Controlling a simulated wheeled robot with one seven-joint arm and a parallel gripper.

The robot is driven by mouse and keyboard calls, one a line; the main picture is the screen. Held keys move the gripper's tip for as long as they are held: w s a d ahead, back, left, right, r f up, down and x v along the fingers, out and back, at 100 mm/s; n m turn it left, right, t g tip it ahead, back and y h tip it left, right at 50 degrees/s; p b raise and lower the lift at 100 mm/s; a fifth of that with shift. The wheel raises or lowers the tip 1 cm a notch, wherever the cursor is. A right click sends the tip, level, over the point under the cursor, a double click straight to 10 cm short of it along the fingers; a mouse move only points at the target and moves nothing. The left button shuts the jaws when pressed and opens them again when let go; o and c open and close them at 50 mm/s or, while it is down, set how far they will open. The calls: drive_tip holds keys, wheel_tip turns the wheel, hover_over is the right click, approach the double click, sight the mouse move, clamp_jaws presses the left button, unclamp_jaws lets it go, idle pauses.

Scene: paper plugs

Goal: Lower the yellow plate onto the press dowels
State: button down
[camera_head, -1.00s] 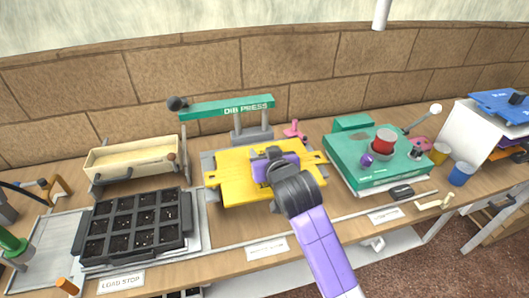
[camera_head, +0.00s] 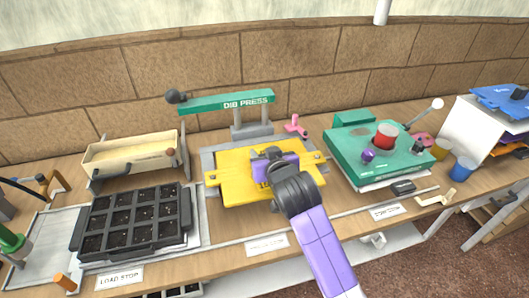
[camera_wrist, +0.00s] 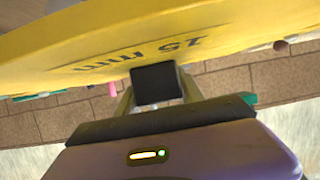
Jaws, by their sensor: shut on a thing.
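The yellow plate (camera_head: 236,178) lies flat over the grey bed of the dib press, below the green arm marked DIB PRESS (camera_head: 228,107). Small round metallic spots show near its left and right ends, which look like dowel tops. My gripper (camera_head: 273,160) is shut on the plate's middle from above. In the wrist view the plate (camera_wrist: 100,45) fills the top, with dark lettering on it, and a black block sits at the gripper's middle. The plate's underside is hidden, so I cannot tell whether it rests fully on the bed.
A black cell tray filled with soil (camera_head: 135,222) stands at left. A cream trough (camera_head: 130,155) is behind it. A green machine with a red cup (camera_head: 386,135) is at right. Blue and yellow cups stand far right.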

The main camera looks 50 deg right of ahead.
drive_tip(key=shift+f+b, duration=0.4)
drive_tip(key=shift+f, duration=0.2)
drive_tip(key=c, duration=0.6)
unclamp_jaws()
drive_tip(key=shift+c, duration=0.2)
drive_tip(key=shift+s, duration=0.1)
drive_tip(key=v, duration=0.7)
drive_tip(key=shift+s+a+r, duration=0.15)
drive_tip(key=shift+s+a, duration=0.05)
drive_tip(key=shift+s, duration=0.05)
